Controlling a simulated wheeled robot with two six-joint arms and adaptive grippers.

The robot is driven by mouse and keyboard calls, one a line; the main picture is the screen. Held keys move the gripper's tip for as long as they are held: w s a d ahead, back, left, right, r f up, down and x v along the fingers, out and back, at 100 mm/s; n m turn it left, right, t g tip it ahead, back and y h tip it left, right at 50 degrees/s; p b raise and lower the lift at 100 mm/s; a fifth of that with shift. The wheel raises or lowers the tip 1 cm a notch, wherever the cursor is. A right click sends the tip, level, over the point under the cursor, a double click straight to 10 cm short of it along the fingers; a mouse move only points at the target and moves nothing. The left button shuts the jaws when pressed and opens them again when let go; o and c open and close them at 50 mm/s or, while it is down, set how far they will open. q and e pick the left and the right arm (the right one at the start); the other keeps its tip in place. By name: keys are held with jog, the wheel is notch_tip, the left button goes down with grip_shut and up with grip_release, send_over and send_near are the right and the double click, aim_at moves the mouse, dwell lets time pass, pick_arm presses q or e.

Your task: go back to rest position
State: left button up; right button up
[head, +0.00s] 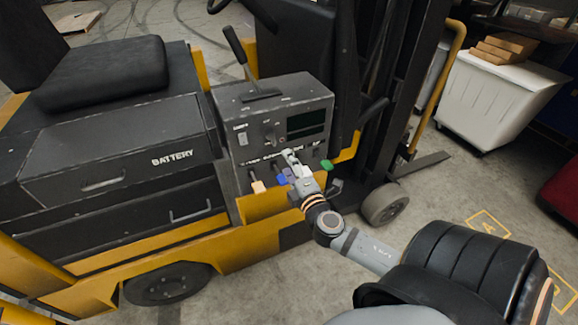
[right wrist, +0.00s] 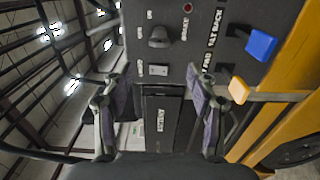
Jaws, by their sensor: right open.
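My right gripper (head: 290,158) is in front of the forklift's dark control box (head: 232,100), near its row of levers. In the right wrist view my right gripper (right wrist: 155,78) has its two fingers spread wide, with nothing between them. A blue lever knob (right wrist: 261,44) and an orange one (right wrist: 238,90) stand to the right of the fingers there. In the head view the orange knob (head: 258,187) and blue knob (head: 282,178) are left of and below the fingertips, and a green knob (head: 327,164) is to the right. I cannot tell whether the gripper touches the box. My left gripper is not in view.
The yellow and black forklift has a seat (head: 105,75) and a battery cover (head: 110,155) on the left. A white bin (head: 500,95) carrying cardboard boxes (head: 505,46) stands at the back right. Open concrete floor lies between the forklift and the bin.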

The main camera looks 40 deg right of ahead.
dwell(0.5)
jog(key=s+d+f+m+g, duration=0.2)
jog(key=s+f+g, duration=0.15)
jog(key=f, duration=0.85)
jog(key=s+d+f+m+g, duration=0.2)
jog(key=s+f+m+g, duration=0.15)
jog(key=f, duration=0.85)
jog(key=s+d+f+m+g, duration=0.2)
jog(key=s+d+f+g, duration=0.15)
jog(key=f, duration=0.95)
jog(key=s+a+f+m+g+y, duration=0.1)
jog(key=s+a+f, duration=0.3)
jog(key=s, duration=0.5)
jog(key=s+a+f+m+g+y, duration=0.1)
jog(key=s+a+f+m+g, duration=0.2)
jog(key=s+f, duration=0.6)
jog(key=s+a+f+m+g+y, duration=0.1)
jog(key=s+a+f+m+g, duration=0.1)
jog(key=s+a+f, duration=0.4)
jog(key=s+m, duration=0.1)
jog(key=s, duration=0.3)
jog(key=shift+a+f+m, duration=0.25)
jog(key=shift+m, duration=0.1)
